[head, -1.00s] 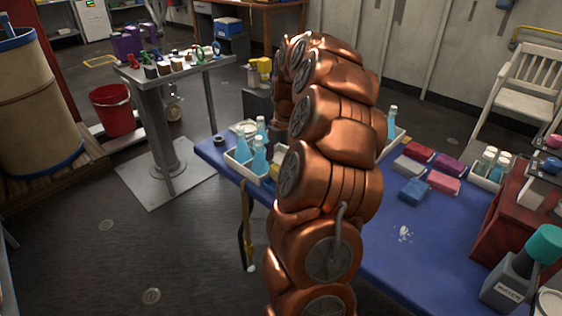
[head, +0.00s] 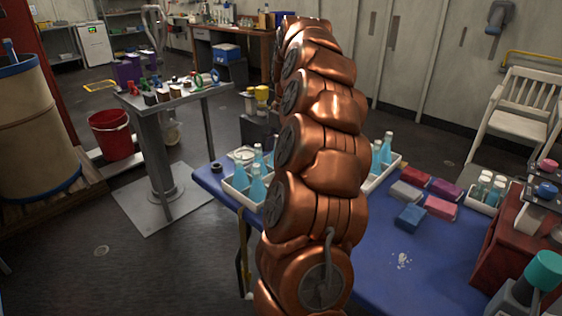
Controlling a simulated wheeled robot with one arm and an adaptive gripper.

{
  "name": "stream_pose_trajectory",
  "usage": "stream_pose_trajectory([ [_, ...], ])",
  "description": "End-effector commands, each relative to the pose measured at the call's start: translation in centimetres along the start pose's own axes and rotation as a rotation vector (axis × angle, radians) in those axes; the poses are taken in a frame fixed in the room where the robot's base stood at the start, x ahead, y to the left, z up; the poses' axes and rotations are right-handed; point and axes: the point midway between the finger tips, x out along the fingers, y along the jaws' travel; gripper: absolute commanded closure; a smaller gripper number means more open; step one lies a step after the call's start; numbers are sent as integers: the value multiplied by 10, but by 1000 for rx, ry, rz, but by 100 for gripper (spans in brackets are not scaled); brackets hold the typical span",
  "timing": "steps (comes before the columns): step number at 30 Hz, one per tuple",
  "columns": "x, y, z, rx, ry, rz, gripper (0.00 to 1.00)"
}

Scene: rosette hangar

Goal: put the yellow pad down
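My copper arm (head: 315,160) rises across the middle of the head view. My gripper is hidden behind it, so its fingers and anything in them do not show. I cannot make out a yellow pad. On the blue table (head: 375,275), right of my arm, lie a red pad (head: 415,176), a purple pad (head: 447,189), a grey pad (head: 406,192), a pink pad (head: 440,208) and a blue pad (head: 409,217).
White trays with blue bottles stand left (head: 236,195) and right (head: 385,175) of my arm. A red box (head: 500,250) and another bottle tray (head: 484,202) crowd the table's right side. A grey pedestal table (head: 180,92) stands back left. The table is mostly clear around a white smudge.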

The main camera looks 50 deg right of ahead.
Motion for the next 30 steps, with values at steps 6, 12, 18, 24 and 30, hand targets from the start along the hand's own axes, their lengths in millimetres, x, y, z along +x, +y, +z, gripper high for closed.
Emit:
stream_pose_trajectory([
  [6, -10, 0, -1, -1, 1, -2, 20],
  [12, -12, 0, -1, -1, 2, -2, 20],
  [18, -10, 5, -28, 41, 3, -10, 20],
  [24, 0, 6, -102, 178, 2, -41, 20],
  [30, 19, -13, -180, 368, -19, -84, 20],
])
